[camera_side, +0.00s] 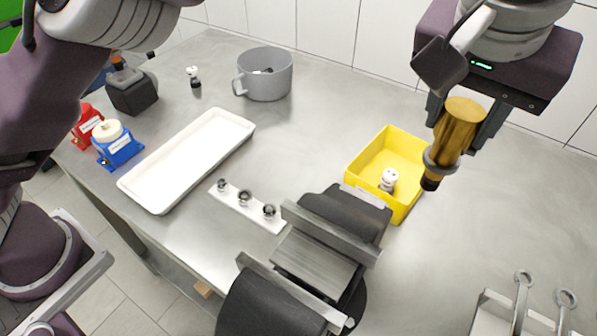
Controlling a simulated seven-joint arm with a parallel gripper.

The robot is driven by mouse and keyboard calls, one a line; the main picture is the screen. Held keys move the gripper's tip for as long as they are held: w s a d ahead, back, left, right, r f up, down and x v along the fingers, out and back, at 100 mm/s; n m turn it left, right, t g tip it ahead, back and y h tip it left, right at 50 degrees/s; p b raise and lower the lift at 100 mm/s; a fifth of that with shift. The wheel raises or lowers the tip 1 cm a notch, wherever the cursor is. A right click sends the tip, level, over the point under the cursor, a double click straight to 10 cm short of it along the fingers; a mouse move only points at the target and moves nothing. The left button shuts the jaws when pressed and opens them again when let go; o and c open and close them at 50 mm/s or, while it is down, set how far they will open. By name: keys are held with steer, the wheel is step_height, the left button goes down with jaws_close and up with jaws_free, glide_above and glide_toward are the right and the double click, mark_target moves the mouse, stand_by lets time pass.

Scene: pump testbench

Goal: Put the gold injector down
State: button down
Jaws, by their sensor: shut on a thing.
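The gold injector (459,127) is a gold cylinder with a grey ring and a dark tip at its lower end. It is tilted slightly, tip down and to the left. My gripper (463,118) at the upper right is shut on it and holds it in the air, to the right of the yellow bin (361,161) in the picture. One finger is partly hidden behind the injector. The bin holds a small white part (389,179).
A dark vise (317,262) stands at the front middle. A white tray (190,160), a strip with small rings (246,207) and a grey pot (265,75) lie to the left. Wrenches (521,300) stand at the lower right. Bare table shows right of the bin.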

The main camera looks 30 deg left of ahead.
steer(key=w+a+f+n+y, duration=0.1)
steer(key=a+n, duration=0.3)
steer(key=a, duration=1)
steer(key=w+a+f+n+y, duration=0.1)
steer(key=a+n+y, duration=0.15)
steer(key=a, duration=1.05)
step_height(320, 180, down, 15)
steer(key=shift+w+d+n+g+h, duration=0.15)
steer(key=shift+w+n+g+h, duration=0.1)
steer(key=shift+n+g+h, duration=0.1)
steer(key=c, duration=0.9)
jaws_free()
steer(key=shift+o, duration=0.2)
